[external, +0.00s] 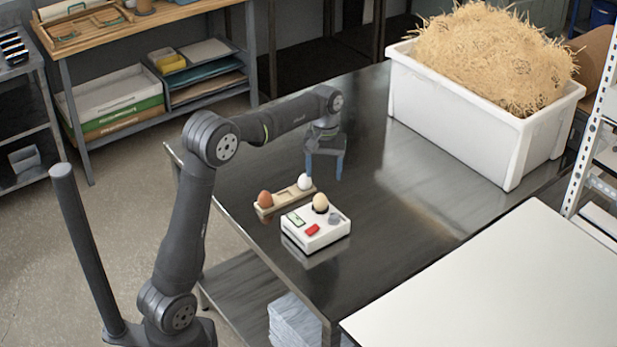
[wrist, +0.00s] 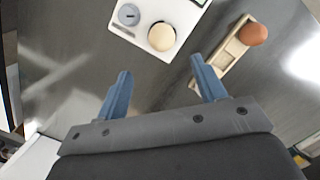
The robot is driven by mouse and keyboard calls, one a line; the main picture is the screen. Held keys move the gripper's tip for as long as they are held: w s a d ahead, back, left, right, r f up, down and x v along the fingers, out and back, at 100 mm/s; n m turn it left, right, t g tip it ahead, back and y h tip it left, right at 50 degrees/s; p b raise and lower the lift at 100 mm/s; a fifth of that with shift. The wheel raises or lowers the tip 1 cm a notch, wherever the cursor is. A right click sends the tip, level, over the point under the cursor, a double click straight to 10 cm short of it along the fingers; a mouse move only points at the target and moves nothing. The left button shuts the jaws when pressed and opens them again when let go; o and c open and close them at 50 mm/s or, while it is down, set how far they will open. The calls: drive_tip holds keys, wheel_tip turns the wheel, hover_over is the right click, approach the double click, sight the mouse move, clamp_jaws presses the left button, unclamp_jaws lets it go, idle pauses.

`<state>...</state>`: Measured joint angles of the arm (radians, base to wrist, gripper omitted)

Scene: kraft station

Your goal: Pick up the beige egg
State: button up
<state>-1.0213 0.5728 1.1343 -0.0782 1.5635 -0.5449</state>
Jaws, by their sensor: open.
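The beige egg (external: 320,202) sits on top of a small white device (external: 316,233) with a green display, a red button and a grey dial. In the wrist view the beige egg (wrist: 161,37) is ahead of the fingers, near the corner of the white device (wrist: 140,22). My gripper (external: 325,167) is open and empty above the table, behind the device in the external view. In the wrist view its two blue fingers (wrist: 161,82) stand apart, with bare table between them and the egg beyond their tips.
A large white bin (external: 450,125) of straw stands at the back right of the dark metal table (external: 380,225). A pale worktop (external: 500,290) lies front right.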

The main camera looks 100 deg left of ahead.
sight(321, 195)
drive_tip(key=f, duration=0.2)
drive_tip(key=shift+d+f, duration=0.2)
drive_tip(key=shift+f, duration=0.15)
drive_tip(key=shift+s+d+f, duration=0.1)
drive_tip(key=shift+d+f, duration=0.2)
drive_tip(key=shift+f, duration=0.55)
drive_tip(key=shift+s+d+f, duration=0.1)
drive_tip(key=shift+d+f, duration=0.15)
drive_tip(key=shift+f, duration=0.55)
drive_tip(key=shift+s+d+f, duration=0.1)
drive_tip(key=shift+d+f, duration=0.2)
drive_tip(key=shift+f, duration=0.55)
drive_tip(key=c, duration=0.8)
